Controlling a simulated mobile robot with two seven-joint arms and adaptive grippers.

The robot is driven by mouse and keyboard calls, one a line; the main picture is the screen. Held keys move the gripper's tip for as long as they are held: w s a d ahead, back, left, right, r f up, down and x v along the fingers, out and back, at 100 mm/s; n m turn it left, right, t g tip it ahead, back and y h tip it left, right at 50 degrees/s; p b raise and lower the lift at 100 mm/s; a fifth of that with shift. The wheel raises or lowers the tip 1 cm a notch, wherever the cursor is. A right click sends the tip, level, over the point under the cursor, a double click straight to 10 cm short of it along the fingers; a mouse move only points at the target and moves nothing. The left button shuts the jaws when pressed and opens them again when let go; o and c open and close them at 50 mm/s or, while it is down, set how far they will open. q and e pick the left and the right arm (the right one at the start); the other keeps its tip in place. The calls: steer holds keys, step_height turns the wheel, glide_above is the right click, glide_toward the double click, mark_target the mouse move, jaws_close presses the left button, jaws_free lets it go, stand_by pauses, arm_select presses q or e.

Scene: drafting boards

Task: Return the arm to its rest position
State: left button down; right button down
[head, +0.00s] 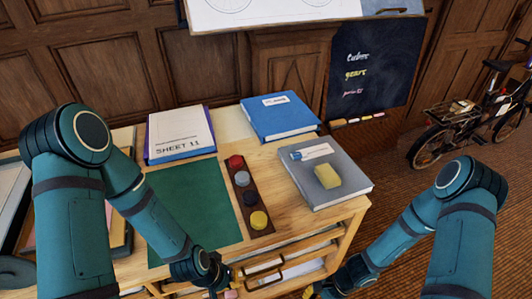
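Both of my arms are teal with dark joints. My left arm comes in from the left, and its wrist hangs over the front edge of the desk. The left gripper (226,283) is small and partly hidden by the wrist, near the drawer fronts. My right arm comes in from the right, with its wrist low in front of the desk's right side. The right gripper (314,291) is at the bottom edge and mostly cut off. I cannot tell whether either gripper is open or shut, or whether it holds anything.
The wooden desk (232,125) carries a green mat (200,205), a "SHEET 11" binder (180,128), a blue binder (280,115), a grey binder (340,188) with a yellow block (327,176), and a strip (240,180) of coloured knobs. A chalkboard (370,65) and a bicycle (470,115) stand behind.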

steer(key=w+a+r+n+t+h, duration=0.3)
steer(key=r+n, duration=0.6)
steer(key=n, duration=0.2)
steer(key=shift+a+n+t, duration=0.3)
steer(key=shift+a+t, duration=0.05)
steer(key=shift+t, duration=0.05)
